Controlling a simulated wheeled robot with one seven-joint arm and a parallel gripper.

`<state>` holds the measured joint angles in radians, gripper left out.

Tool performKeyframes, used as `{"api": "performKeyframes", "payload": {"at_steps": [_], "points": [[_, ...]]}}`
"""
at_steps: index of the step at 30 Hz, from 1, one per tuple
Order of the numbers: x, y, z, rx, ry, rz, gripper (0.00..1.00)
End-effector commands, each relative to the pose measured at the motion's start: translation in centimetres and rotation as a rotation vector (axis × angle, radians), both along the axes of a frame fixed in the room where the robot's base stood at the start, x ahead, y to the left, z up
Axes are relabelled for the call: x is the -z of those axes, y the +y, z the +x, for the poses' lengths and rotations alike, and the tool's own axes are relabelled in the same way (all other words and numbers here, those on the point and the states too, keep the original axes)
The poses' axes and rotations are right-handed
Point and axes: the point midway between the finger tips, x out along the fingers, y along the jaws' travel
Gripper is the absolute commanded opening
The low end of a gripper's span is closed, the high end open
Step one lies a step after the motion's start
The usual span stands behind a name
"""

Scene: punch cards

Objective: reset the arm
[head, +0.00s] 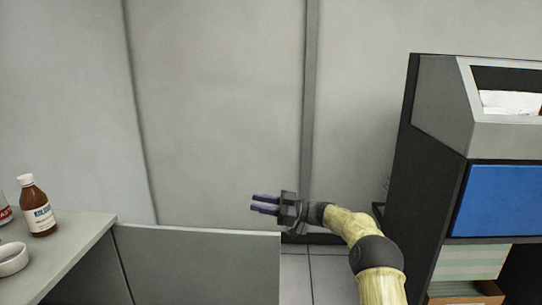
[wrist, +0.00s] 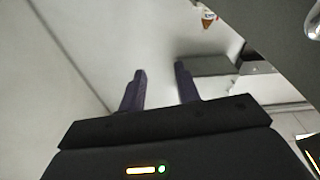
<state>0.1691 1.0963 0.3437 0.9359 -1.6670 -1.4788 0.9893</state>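My gripper (head: 264,204) is at the middle of the head view, at the end of my yellow arm, pointing left. In the wrist view its two dark purple fingers (wrist: 160,84) stand apart with nothing between them. The gripper is open and empty. It is held in the air in front of the grey wall, near the right end of a low grey panel.
A grey counter (head: 75,243) at the left holds a brown bottle (head: 40,212) and a white ring-shaped item (head: 12,259). A low grey panel (head: 200,264) runs right from it. A dark machine (head: 428,170) with a blue panel (head: 502,200) stands at the right.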

Motion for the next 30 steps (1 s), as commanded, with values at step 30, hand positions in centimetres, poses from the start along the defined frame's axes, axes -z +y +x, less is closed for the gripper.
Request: {"api": "performKeyframes", "payload": {"at_steps": [30], "points": [[8.9,-16.3,-18.9,1.327,0.819,-0.781,0.33]]}}
